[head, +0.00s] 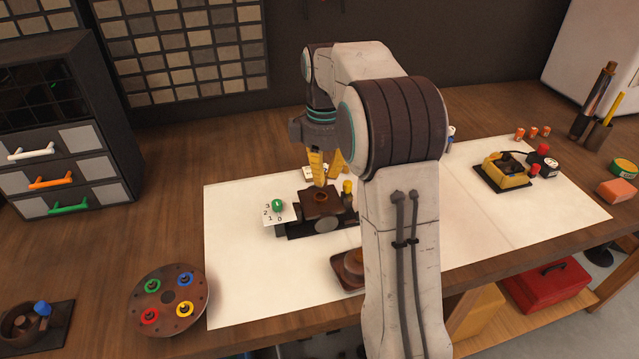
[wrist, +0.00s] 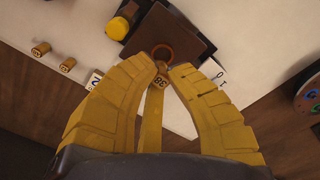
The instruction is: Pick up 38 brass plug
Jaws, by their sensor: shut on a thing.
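My gripper (head: 327,178) has yellow fingers and hangs above the brown block on the white mat. In the wrist view its fingertips (wrist: 166,70) close on the brass plug (wrist: 160,82), which shows the number 38. Most of the plug is hidden between the fingers. The brown block (head: 321,203) has a round hole with an orange rim (wrist: 163,51) just beyond the fingertips. I cannot tell whether the plug touches the block.
Two other brass pieces (wrist: 40,48) lie on the left in the wrist view. A yellow knob (head: 347,187) stands beside the block. A green knob (head: 278,205) sits on a numbered card at its left. A round tray with coloured rings (head: 167,299) is at front left.

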